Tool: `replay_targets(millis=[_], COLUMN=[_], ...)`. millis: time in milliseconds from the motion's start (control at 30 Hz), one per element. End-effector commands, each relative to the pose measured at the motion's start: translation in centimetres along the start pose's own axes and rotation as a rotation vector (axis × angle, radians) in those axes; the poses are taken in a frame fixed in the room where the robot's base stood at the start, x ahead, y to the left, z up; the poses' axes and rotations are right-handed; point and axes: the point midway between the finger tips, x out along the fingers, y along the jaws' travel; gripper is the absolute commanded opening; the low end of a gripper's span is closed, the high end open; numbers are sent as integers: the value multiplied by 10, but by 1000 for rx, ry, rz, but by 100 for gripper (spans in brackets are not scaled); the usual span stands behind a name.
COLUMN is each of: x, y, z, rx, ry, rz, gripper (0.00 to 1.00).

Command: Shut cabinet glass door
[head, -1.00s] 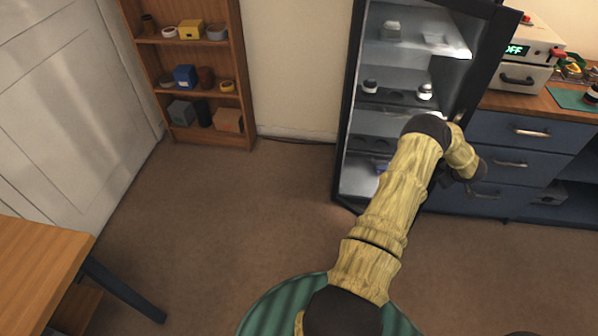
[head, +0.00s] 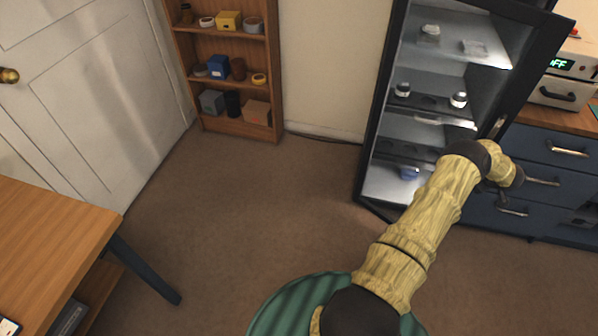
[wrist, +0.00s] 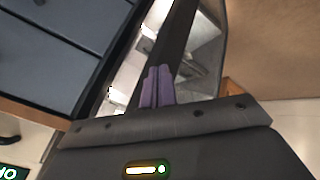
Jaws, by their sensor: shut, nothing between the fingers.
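The cabinet (head: 376,130) is a tall dark-framed case with lit shelves. Its glass door (head: 540,68) stands open, swung out to the right, with a dark frame around the pane. In the head view my arm reaches to the door's lower part, and its wrist hides some of it; the fingertips cannot be made out there. In the wrist view my gripper (wrist: 157,84) has its purple fingers shut together with nothing between them. The dark door frame (wrist: 178,32) lies just beyond the fingers; I cannot tell whether they touch it.
Blue drawers (head: 540,148) with metal handles stand right of the cabinet, under a wooden counter carrying a device (head: 560,85). Small jars (head: 458,99) sit on the cabinet shelves. A bookcase (head: 276,70) and a table (head: 60,225) are at left. The floor between is clear.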

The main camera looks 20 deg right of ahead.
Motion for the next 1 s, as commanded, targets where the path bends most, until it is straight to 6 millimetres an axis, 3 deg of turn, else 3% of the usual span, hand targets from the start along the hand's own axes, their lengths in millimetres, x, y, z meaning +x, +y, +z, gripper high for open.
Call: replay_targets(millis=[567,867,1000], x=[-7,-24,-47], y=[-6,-35,-31], z=[1,1,3], rx=[4,4,3], ry=[-1,-2,-1], rz=[0,-2,3], gripper=[0,0,0])
